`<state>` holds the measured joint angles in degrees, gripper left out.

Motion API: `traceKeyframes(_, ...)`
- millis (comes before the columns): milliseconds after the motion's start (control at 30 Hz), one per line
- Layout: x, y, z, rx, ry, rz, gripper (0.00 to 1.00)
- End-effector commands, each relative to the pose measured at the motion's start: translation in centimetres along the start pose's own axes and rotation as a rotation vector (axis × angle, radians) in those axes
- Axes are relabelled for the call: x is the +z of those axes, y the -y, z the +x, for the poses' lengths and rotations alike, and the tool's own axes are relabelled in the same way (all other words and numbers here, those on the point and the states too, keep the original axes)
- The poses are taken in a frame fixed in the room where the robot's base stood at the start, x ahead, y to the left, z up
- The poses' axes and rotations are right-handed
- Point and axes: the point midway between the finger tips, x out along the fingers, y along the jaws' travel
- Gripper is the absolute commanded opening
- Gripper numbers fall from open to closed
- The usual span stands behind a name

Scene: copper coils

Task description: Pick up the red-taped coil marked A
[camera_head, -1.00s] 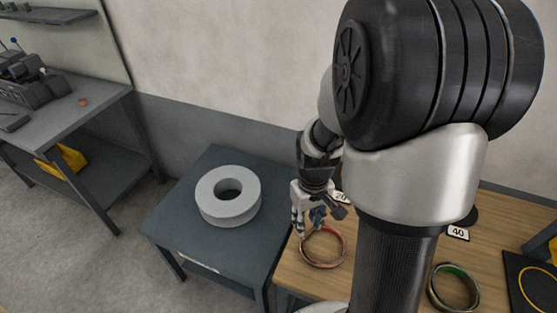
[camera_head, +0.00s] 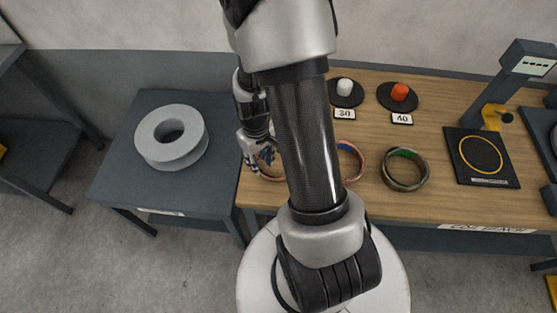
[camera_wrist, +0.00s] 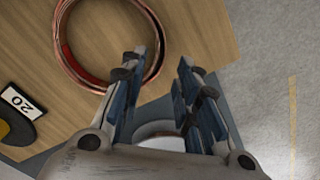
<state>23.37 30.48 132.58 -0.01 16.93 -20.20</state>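A copper coil with a red-taped stretch (camera_wrist: 67,52) lies flat on the wooden bench in the wrist view. In the head view this coil (camera_head: 271,178) is mostly hidden behind my arm and gripper, at the bench's left end. No letter A is readable on it. My gripper (camera_wrist: 160,78) is open, with its two fingers apart in the wrist view. The left finger overlaps the coil's near right rim in the picture; I cannot tell whether it touches. In the head view my gripper (camera_head: 254,160) is low at the bench's left edge.
Another coil (camera_head: 359,163) is partly behind my arm; a green-taped coil (camera_head: 404,185) lies to its right. Behind them are stands marked 30 (camera_head: 345,101) and 40 (camera_head: 398,104). A black pad (camera_head: 462,160) is at right. A grey ring (camera_head: 154,146) rests on the left table (camera_head: 112,178).

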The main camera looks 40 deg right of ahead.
Motion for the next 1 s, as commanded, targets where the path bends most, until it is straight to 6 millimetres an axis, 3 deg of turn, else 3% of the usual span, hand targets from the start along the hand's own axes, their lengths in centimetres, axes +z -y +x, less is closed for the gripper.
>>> traceKeyframes(300,0.2,-0.6,4.6,-0.001,0.001,0.000,0.29)
traceKeyframes(533,0.2,-0.6,4.6,0.000,0.000,0.000,0.29)
traceKeyframes(1000,0.2,-0.6,4.5,0.000,0.000,0.000,0.00)
